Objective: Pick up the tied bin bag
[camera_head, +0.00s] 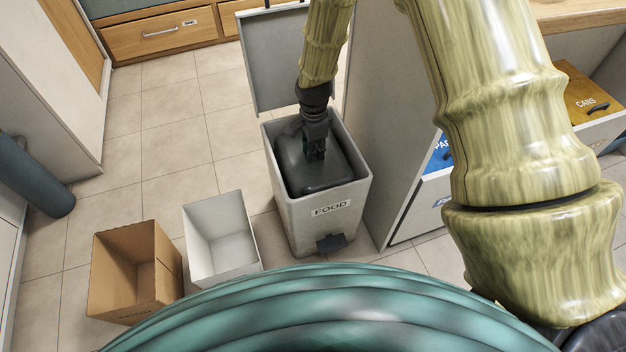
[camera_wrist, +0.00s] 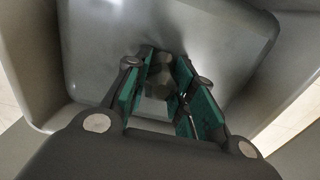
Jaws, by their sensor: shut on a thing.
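The tied bin bag (camera_head: 330,170) is dark grey and sits inside the bin labelled FOOD (camera_head: 318,225), its top near the rim. My gripper (camera_head: 316,152) reaches down into the open bin from above and is shut on the top of the bag. In the wrist view the green-padded fingers (camera_wrist: 165,95) stand on either side of the bag's knot (camera_wrist: 158,75). The bag's grey body also shows beyond them in the wrist view (camera_wrist: 100,50). The lower part of the bag is hidden by the bin walls.
The bin's lid (camera_head: 272,62) stands up behind it. A white open box (camera_head: 222,240) and a cardboard box (camera_head: 135,270) stand on the floor to the left.

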